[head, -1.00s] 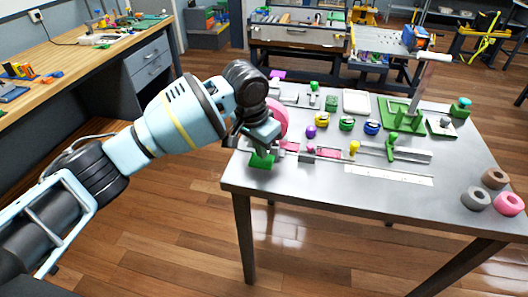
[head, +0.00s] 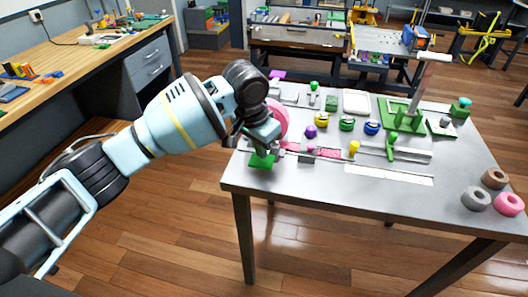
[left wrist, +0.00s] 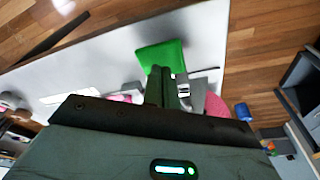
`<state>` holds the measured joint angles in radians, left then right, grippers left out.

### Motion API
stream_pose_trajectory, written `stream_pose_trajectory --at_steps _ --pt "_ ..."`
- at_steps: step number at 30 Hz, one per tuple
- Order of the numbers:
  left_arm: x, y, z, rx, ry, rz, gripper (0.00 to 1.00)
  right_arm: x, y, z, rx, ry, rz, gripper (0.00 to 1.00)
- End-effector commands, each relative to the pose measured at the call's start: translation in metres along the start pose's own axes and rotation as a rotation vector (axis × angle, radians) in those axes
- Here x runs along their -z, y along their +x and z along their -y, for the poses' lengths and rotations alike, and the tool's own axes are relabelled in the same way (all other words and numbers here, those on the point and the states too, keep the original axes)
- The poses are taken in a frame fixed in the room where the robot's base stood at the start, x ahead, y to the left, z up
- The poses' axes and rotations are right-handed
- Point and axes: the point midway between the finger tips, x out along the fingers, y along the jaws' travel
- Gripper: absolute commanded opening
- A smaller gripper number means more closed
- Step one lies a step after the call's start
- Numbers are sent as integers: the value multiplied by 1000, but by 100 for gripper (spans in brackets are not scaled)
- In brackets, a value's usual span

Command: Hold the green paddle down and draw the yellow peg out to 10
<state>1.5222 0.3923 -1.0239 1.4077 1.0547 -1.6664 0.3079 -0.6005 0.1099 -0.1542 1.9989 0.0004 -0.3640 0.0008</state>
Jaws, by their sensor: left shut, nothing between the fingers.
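The green paddle (head: 262,161) is a flat plate at the left front edge of the metal table. My left gripper (head: 265,148) is shut and empty, with its fingertips right at the paddle from above. In the left wrist view the shut fingers (left wrist: 163,84) overlap the near edge of the green paddle (left wrist: 160,53); I cannot tell whether they press on it. The yellow peg (head: 354,148) stands upright along the rail, right of the paddle. A white scale strip (head: 390,174) lies in front of it; its marks are too small to read. My right gripper is out of view.
A small magenta knob (head: 310,149) and a green upright handle (head: 391,147) stand on either side of the yellow peg. Yellow, green and blue round pieces sit behind the rail. Several tape rolls (head: 476,199) lie at the right corner. The table's front strip is clear.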

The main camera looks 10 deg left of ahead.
Motion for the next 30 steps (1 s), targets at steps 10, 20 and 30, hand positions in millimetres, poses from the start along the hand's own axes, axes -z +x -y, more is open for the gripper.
stream_pose_trajectory --at_steps 10,20,30 --pt "0 2 0 0 0 0 0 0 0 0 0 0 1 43" --pt "-3 13 0 -1 -1 0 0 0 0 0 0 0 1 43" --pt "-6 25 0 0 -1 3 0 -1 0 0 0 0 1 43"
